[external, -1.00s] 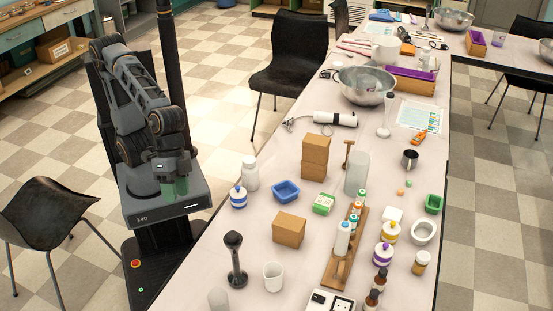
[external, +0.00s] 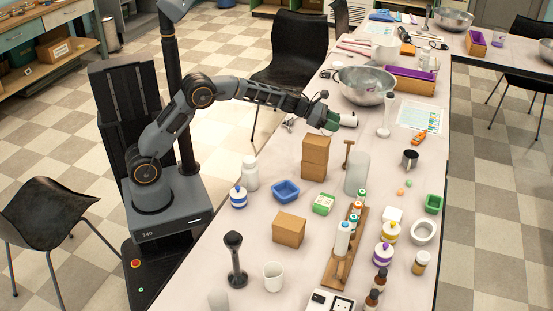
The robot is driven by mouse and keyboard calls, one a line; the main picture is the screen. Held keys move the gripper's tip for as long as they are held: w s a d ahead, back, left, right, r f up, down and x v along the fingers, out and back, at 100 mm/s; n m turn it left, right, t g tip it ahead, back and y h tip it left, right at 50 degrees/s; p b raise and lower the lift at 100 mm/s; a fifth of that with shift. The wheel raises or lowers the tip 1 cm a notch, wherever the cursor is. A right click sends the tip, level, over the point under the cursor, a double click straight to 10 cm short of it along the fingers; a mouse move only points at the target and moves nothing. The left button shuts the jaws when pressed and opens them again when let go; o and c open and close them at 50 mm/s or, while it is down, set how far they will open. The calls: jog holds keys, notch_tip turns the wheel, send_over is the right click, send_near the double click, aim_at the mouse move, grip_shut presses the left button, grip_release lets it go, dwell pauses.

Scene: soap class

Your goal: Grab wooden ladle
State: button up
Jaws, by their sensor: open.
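My gripper (external: 333,122) is open, with green fingers, at the end of my outstretched arm. No wooden tool shows between the fingers.
The frosted cylinder (external: 357,173) is close to the wooden tool. A large metal bowl (external: 366,88) is beyond. A wooden rack with bottles (external: 338,262) is at the front. Black chairs (external: 291,55) flank the table.

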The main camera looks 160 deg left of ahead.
jog(key=b, duration=0.2)
send_near(348, 149)
jog(key=a, duration=0.2)
jog(key=shift+n, duration=0.3)
jog(key=shift+p+x, duration=0.6)
jog(key=shift+x, duration=3.6)
jog(key=shift+w+d+f, duration=0.1)
jog(key=shift+w+d, duration=0.05)
grip_shut()
